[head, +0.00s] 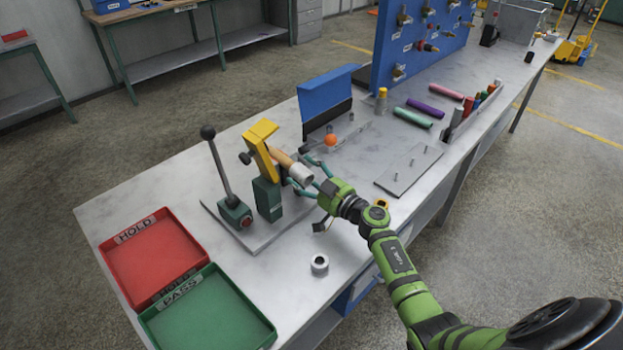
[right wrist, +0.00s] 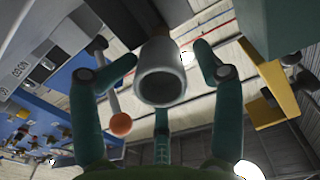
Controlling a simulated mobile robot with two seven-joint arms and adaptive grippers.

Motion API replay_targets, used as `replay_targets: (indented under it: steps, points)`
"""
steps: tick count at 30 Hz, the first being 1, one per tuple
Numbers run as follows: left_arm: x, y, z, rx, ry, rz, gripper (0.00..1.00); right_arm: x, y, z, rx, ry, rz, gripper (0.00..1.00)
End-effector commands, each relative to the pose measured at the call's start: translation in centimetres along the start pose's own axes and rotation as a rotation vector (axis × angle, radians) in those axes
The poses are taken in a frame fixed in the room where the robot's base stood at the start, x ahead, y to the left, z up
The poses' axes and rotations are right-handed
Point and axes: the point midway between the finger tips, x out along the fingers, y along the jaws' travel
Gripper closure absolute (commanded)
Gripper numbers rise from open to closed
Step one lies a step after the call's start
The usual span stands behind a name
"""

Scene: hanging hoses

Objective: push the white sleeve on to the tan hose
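The tan hose (head: 281,157) is held in the yellow clamp (head: 262,143) of a green stand on the bench, its free end toward my right arm. The white sleeve (head: 301,175) sits at that end, in line with the hose; how far it is on cannot be seen. In the right wrist view the sleeve (right wrist: 161,78) shows its open, hollow end to the camera. My right gripper (head: 304,173) has its teal fingers on either side of the sleeve, with gaps visible in the right wrist view (right wrist: 165,57), so it is open. My left gripper is not in view.
A black-knobbed lever (head: 219,170) stands left of the clamp. An orange ball on a rod (head: 330,141) stands close behind the gripper. Red (head: 119,269) and green (head: 165,325) trays lie at left.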

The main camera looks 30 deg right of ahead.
Motion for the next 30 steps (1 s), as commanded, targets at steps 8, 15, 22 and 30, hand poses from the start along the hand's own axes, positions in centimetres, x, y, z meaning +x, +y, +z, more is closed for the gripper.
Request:
replay_targets:
  steps: [8,15,22,30]
  points:
    - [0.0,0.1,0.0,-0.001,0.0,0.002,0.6,-4.0,0.0,0.2,-0.002,-0.005,-0.002,0.35]
    - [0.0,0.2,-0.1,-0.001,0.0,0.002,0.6,-8.9,0.0,0.1,0.0,-0.003,0.0,0.35]
    - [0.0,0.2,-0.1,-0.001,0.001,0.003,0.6,-11.6,0.0,0.0,0.0,0.0,0.0,0.35]
    - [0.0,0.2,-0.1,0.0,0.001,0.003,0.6,-12.0,0.0,-0.1,0.0,0.001,0.0,0.35]
